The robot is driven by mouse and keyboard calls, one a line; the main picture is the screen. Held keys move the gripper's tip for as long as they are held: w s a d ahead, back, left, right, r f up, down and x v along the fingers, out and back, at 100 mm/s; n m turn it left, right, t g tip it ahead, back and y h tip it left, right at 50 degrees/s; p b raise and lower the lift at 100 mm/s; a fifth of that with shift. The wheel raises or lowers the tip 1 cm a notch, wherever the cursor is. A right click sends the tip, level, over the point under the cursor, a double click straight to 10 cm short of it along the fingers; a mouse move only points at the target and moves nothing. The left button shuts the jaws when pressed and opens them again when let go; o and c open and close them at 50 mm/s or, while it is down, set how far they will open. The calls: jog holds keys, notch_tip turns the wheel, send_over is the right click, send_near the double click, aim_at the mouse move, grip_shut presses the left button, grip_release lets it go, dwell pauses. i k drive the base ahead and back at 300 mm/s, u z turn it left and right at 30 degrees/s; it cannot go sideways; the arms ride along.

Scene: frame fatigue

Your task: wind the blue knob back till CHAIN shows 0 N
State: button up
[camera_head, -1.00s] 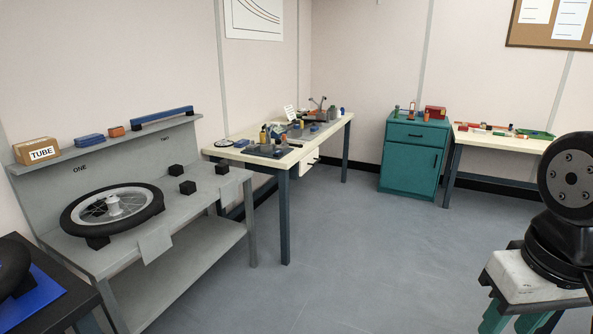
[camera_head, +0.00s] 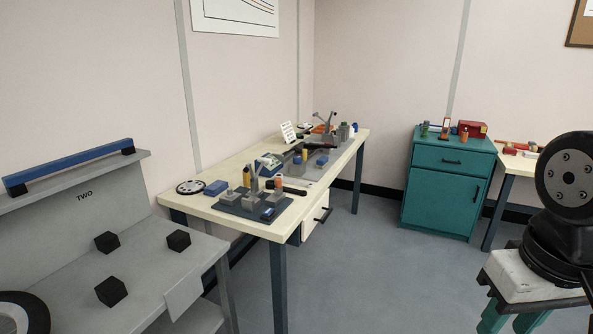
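The cream table (camera_head: 230,214) stands in the middle of the head view and bears grey test fixtures. The nearer fixture is a dark plate (camera_head: 252,207) with grey blocks and an upright post. A small blue part (camera_head: 268,212) shows at its front. Farther back is a second fixture with a blue part (camera_head: 322,160). I cannot tell which blue part is the knob, and no CHAIN reading is legible at this distance. My gripper is not in view; only links of my arm show at the right edge.
The grey bench (camera_head: 146,285) marked TWO stands at the left with black blocks on it. A teal cabinet (camera_head: 449,186) stands at the back right, beside another cream table. A drawer (camera_head: 314,218) hangs under the middle table. The floor (camera_head: 380,270) ahead and right is clear.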

aim_at(298, 159)
jog(key=i, duration=1.85)
jog(key=u, duration=0.15)
